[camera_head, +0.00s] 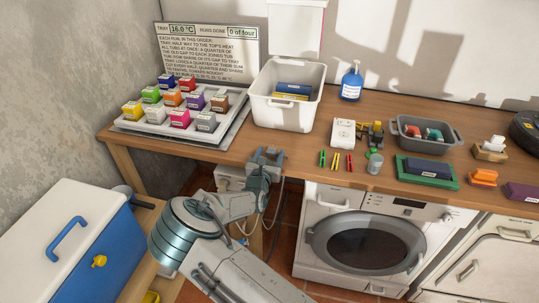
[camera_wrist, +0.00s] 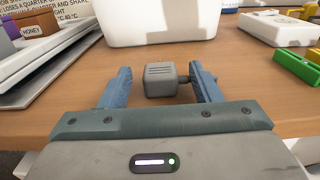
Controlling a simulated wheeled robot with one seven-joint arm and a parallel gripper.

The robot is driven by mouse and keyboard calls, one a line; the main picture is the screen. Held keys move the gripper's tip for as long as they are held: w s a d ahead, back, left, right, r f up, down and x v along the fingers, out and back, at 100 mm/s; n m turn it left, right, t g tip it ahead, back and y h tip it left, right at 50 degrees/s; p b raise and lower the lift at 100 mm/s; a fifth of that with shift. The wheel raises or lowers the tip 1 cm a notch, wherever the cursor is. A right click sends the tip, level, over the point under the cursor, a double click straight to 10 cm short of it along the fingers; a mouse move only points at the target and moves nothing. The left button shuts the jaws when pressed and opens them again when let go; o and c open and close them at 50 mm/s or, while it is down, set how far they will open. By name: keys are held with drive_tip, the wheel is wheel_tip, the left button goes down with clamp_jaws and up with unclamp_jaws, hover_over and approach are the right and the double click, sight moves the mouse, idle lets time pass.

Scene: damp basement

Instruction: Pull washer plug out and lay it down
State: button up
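A small grey ribbed block (camera_wrist: 160,78), which looks like the washer plug, sits at the wooden bench top in the wrist view, with a short dark stub on its right side. My gripper (camera_wrist: 158,85) is open around it. There is a clear gap to the left finger; the stub reaches the right finger, and I cannot tell if they touch. In the head view my gripper (camera_head: 267,156) is at the bench's front edge, hiding most of the plug. The washer (camera_head: 370,240) stands under the bench. Thin grey cables (camera_head: 275,215) hang beside my wrist.
A white bin (camera_head: 287,112) stands just behind the gripper. A tray of coloured boxes (camera_head: 160,120) is to the left. Clips (camera_head: 336,160), a white box (camera_head: 342,132) and a grey basket (camera_head: 425,148) are to the right. A whitish box (camera_head: 230,178) is below the bench edge. A blue cooler (camera_head: 85,250) stands front left.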

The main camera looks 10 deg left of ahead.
drive_tip(key=shift+s, duration=0.1)
drive_tip(key=s+a+b, duration=0.1)
drive_tip(key=s+b, duration=0.1)
drive_tip(key=s, duration=1.2)
drive_tip(key=s+d+r+m+g+h, duration=0.2)
drive_tip(key=d+m+g+h, duration=0.15)
drive_tip(key=d+m, duration=0.45)
drive_tip(key=s+d+r+m+g+h, duration=0.25)
drive_tip(key=d+m+g, duration=0.25)
drive_tip(key=d, duration=0.5)
drive_tip(key=s+d+r+m+g+h, duration=0.1)
drive_tip(key=d+r+m+g+h, duration=0.2)
drive_tip(key=d+m, duration=0.5)
drive_tip(key=s+d+r+m+g+y, duration=0.3)
drive_tip(key=s+d+m+g+y, duration=0.3)
drive_tip(key=s, duration=0.5)
drive_tip(key=s+a+r+m+t+y, duration=0.2)
drive_tip(key=s+a+r+m+y, duration=0.1)
drive_tip(key=s+m, duration=0.5)
drive_tip(key=shift+r+y, duration=0.6)
drive_tip(key=shift+r, duration=0.75)
drive_tip(key=shift+t, duration=0.25)
